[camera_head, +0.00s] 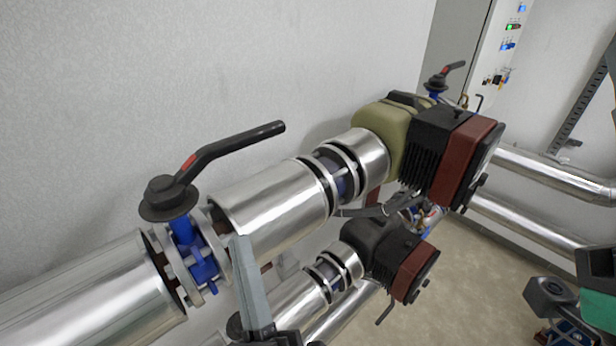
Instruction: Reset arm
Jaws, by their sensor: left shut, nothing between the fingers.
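My left gripper (241,243) comes up from the bottom edge, left of centre. Its grey fingers are together and point upward, with nothing between them. Its dark base is cut off by the bottom edge. In the picture the fingers overlap the flanged joint below a large silver pipe (270,207), close to a blue valve (203,265) with a black lever handle (228,146). I cannot tell whether they touch the pipe. My right gripper is not in view.
A green, black and dark red pump (455,152) sits on the upper pipe line. A similar pump (405,262) sits on the lower line. More silver pipes (555,177) run at the right. Tan floor (470,290) shows at lower right; a grey wall (200,70) stands behind.

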